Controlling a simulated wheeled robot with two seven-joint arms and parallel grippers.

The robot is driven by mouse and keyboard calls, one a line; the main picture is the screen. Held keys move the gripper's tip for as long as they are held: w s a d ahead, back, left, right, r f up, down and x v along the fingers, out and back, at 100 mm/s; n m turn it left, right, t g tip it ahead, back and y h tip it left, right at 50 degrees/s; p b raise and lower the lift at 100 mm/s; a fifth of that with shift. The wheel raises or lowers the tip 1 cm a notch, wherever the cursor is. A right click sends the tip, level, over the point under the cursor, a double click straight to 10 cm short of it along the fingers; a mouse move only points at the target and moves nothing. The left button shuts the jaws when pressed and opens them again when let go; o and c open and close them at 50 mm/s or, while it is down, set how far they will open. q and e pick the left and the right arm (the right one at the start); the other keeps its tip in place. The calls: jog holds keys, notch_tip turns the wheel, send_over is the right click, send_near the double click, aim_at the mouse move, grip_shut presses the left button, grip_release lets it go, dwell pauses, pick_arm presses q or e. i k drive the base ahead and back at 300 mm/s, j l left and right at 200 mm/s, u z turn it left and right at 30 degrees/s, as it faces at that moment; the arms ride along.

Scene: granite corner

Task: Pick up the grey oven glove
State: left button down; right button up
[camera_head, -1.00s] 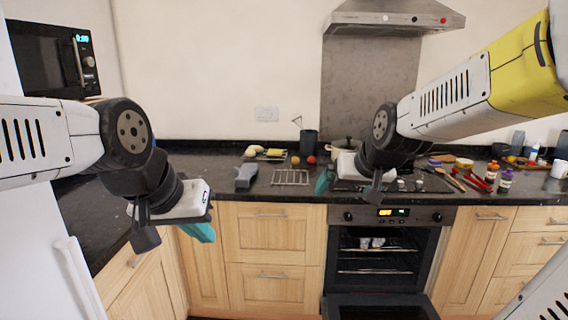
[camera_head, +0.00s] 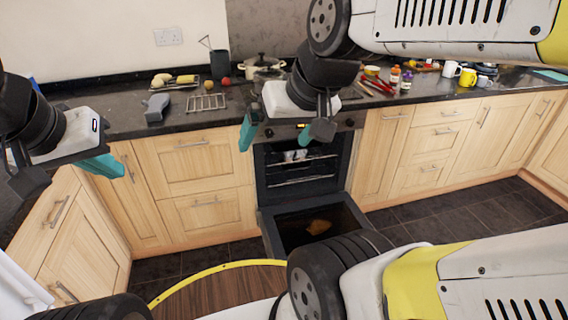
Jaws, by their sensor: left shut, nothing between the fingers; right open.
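The grey oven glove (camera_head: 157,108) lies on the dark granite worktop, left of a wire rack. My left gripper (camera_head: 72,172) is at the left of the picture, lower than the glove and apart from it. It is shut and empty. My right gripper (camera_head: 279,136) is open and empty, in front of the worktop edge above the open oven. It is right of the glove and not touching it.
A wire rack (camera_head: 206,102), a dark pot (camera_head: 220,66) and a tray with yellow food (camera_head: 182,81) are near the glove. The oven door (camera_head: 285,232) hangs open, with a brown item (camera_head: 318,226) on it. Bottles and mugs (camera_head: 467,77) stand further right.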

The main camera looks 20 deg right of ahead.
aim_at(155, 105)
jog(key=i+j+u, duration=0.15)
jog(key=i+j, duration=0.15)
jog(key=i, duration=0.45)
jog(key=i+j+u, duration=0.15)
jog(key=i, duration=0.55)
jog(key=i+j+u, duration=0.15)
jog(key=i, duration=0.6)
